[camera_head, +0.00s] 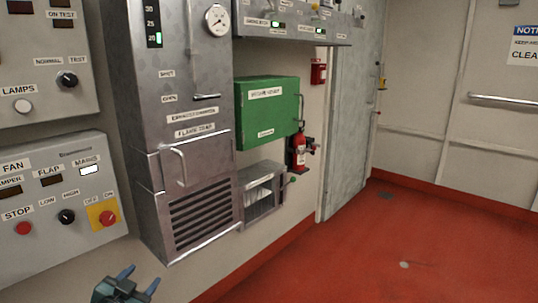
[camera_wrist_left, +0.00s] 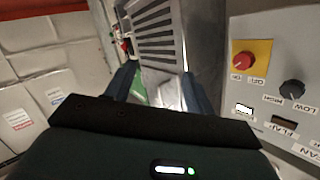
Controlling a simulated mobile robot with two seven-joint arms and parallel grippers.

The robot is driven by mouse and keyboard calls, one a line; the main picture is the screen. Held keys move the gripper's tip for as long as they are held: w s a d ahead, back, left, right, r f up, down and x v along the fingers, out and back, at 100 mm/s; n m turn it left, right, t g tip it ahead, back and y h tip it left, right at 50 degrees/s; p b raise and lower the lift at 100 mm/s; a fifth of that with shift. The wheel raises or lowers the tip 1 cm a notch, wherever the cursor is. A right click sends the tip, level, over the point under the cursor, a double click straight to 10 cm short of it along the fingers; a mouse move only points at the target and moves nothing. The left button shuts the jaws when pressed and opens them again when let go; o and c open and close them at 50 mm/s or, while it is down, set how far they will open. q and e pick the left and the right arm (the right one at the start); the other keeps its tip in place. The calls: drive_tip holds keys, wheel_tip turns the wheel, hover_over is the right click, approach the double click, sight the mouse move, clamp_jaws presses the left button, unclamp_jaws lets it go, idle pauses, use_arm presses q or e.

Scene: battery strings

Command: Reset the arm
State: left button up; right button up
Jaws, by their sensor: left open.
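My left gripper (camera_head: 137,281) shows at the bottom edge of the head view, low in front of the wall below the fan panel. Its two blue fingers are apart, with nothing between them. In the left wrist view the left gripper (camera_wrist_left: 165,85) also shows with its fingers spread, and the steel cabinet and its slatted vent lie beyond them. The rest of my left arm is out of the head view. My right gripper is in neither view.
The fan panel (camera_head: 40,215) with knobs and a red switch is on the left. A steel cabinet (camera_head: 175,100) with a vent (camera_head: 203,213) stands beside it. A green box (camera_head: 267,118) and a fire extinguisher (camera_head: 299,150) are farther right. The red floor (camera_head: 390,250) at right is clear.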

use_arm(q)
drive_tip(key=s+d+f+n+g+h, duration=0.1)
drive_tip(key=s+d+f, duration=0.2)
drive_tip(key=s+d, duration=0.35)
drive_tip(key=s+d+f+g+h, duration=0.1)
drive_tip(key=s+d+f+h, duration=0.1)
drive_tip(key=s+d+f, duration=0.35)
drive_tip(key=s+d+r+n+g, duration=0.1)
drive_tip(key=s+d, duration=0.2)
drive_tip(key=s, duration=0.4)
drive_tip(key=s+d+r+n, duration=0.1)
drive_tip(key=s+d+r, duration=0.15)
drive_tip(key=s, duration=0.45)
drive_tip(key=r+p, duration=0.1)
drive_tip(key=p, duration=0.3)
drive_tip(key=r+g+p, duration=0.1)
drive_tip(key=p, duration=0.4)
drive_tip(key=s+r+g+p, duration=0.1)
drive_tip(key=r+p, duration=0.1)
drive_tip(key=p, duration=0.2)
drive_tip(key=shift+r+m, duration=0.1)
drive_tip(key=shift+m, duration=0.2)
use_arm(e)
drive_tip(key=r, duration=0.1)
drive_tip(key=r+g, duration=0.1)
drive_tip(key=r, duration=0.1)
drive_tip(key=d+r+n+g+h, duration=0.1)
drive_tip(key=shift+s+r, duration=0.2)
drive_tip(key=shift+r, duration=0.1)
